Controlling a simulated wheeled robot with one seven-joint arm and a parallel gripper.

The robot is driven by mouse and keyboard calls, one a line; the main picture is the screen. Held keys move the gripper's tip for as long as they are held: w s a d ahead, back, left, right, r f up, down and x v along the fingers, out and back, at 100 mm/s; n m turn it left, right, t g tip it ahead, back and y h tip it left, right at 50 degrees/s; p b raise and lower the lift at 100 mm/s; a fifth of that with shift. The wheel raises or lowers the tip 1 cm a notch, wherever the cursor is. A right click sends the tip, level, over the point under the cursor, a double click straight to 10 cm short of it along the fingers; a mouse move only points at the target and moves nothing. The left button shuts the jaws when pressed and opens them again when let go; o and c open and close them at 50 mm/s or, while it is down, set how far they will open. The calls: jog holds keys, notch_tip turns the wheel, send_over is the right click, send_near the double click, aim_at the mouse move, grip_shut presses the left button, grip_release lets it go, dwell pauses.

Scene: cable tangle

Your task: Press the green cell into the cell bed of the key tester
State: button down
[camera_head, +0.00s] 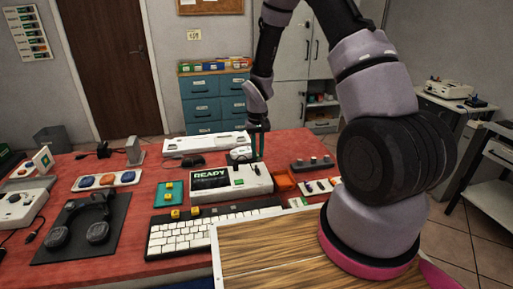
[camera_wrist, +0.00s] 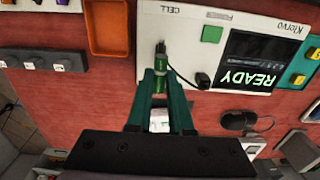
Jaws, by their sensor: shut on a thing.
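The key tester (camera_head: 235,190) is a pale box with a dark screen reading READY, on the red table; it also shows in the wrist view (camera_wrist: 188,18). My gripper (camera_head: 259,157) points down over its back right part. In the wrist view my gripper (camera_wrist: 161,78) has its teal fingers shut on the green cell (camera_wrist: 160,84). The cell is at the tester's edge, below the CELL label. A small dark piece (camera_wrist: 161,48) is in line with the cell's end. The cell bed is mostly hidden, so I cannot tell whether the cell touches it.
A black lead (camera_wrist: 203,80) curves on the tester right of the cell. An orange tray (camera_wrist: 108,28) stands beside the tester. A white keyboard (camera_head: 190,236) lies in front of it. A dark mouse-like thing (camera_wrist: 236,121) lies on the table behind. Some red table is bare.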

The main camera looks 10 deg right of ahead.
aim_at(258, 171)
jog(key=shift+f, duration=2.65)
jog(key=shift+f, duration=0.45)
jog(key=c, duration=1.1)
grip_release()
jog(key=shift+r, duration=0.1)
jog(key=shift+r, duration=1.65)
jog(key=o, duration=0.6)
jog(key=shift+c, duration=0.2)
